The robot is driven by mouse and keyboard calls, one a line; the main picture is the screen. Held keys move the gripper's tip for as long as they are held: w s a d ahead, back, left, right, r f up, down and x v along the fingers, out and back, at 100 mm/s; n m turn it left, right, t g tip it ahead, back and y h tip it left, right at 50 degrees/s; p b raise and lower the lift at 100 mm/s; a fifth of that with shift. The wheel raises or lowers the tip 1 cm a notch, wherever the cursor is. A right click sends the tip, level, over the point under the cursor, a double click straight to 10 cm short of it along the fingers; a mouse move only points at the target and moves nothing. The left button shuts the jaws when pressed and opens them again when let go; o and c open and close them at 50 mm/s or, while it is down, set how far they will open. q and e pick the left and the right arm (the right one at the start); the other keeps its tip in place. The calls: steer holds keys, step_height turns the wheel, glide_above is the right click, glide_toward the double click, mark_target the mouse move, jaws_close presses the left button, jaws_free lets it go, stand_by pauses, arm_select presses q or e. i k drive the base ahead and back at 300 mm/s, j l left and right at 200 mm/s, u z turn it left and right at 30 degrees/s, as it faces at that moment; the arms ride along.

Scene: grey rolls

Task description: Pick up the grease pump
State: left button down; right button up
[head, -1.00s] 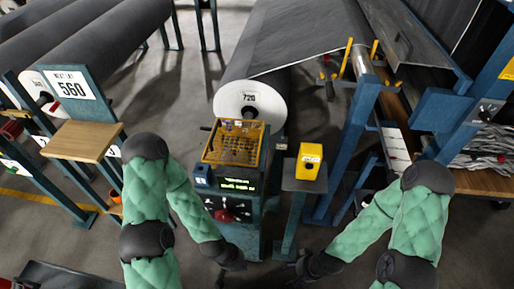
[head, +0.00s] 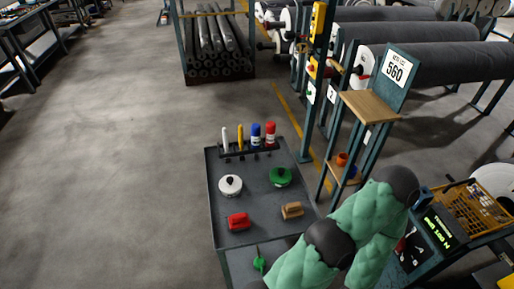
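I cannot pick out a grease pump with certainty. A green item with a thin upright stem (head: 259,263) shows low on the grey trolley (head: 213,190), below its top, partly cut off by the trolley and my arm. On the trolley top are a white round item with a black knob (head: 230,185), a green round item (head: 280,177), a red block (head: 238,221) and a brown block (head: 292,210). Neither gripper shows in the head view.
A black rack at the trolley's back holds blue (head: 256,134) and red (head: 270,133) containers and slim sticks. A blue stand with a wooden shelf (head: 369,107) and the 560 sign is right of it. The floor (head: 110,180) left of the trolley is clear.

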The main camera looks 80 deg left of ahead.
mark_target(271, 126)
steer(key=u, duration=2.45)
steer(key=k+j, duration=0.05)
